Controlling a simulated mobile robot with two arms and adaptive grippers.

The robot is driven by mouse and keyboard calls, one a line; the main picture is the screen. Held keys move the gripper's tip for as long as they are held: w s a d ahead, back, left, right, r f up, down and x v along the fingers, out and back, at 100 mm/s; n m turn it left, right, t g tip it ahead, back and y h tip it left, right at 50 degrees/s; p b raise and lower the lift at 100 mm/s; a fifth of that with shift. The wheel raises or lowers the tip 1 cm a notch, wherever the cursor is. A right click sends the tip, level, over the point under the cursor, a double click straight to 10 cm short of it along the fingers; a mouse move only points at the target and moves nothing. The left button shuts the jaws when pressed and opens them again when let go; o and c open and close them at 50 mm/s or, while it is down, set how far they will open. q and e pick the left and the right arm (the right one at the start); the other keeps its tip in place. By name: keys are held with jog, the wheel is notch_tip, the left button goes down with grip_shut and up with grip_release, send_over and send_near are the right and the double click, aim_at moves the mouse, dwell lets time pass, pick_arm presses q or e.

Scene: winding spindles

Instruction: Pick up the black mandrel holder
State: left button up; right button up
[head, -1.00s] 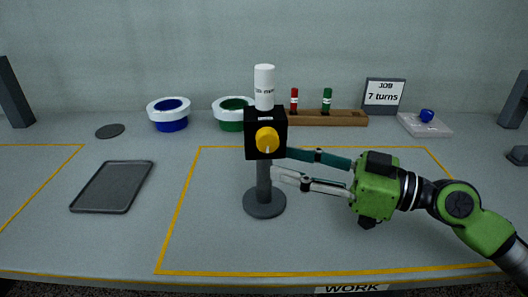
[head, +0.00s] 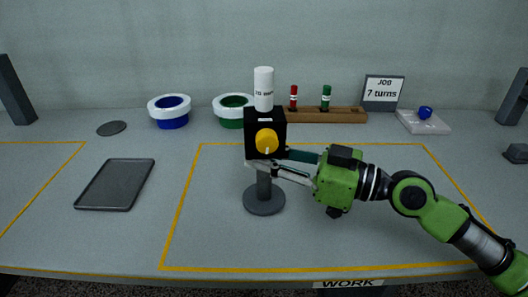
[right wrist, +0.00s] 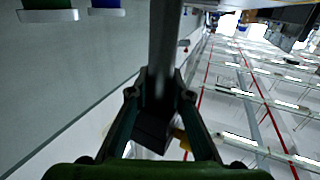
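The black mandrel holder (head: 255,139) stands upright in the middle of the work area. It is a black box with a yellow knob (head: 267,141) on a grey stem and round base (head: 264,202), with a white mandrel (head: 264,90) on top. My right gripper (head: 272,164) reaches in from the right just under the box, around the stem. In the right wrist view the dark stem (right wrist: 165,45) runs between the two fingertips, which appear closed against it. The base still rests on the table. My left gripper is out of view.
A grey tray (head: 116,207) lies at left, with a dark disc (head: 111,128) behind it. Blue (head: 171,123) and green (head: 230,124) spools, a wooden rack (head: 305,115), a job sign (head: 383,92) and a pale block (head: 423,127) line the back.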

aim_at(273, 108)
jog(key=shift+r, duration=0.35)
grip_shut()
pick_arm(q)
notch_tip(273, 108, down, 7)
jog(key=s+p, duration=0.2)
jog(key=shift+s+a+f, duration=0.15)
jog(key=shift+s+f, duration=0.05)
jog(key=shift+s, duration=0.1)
pick_arm(e)
notch_tip(273, 108, up, 10)
jog(key=shift+f, duration=0.2)
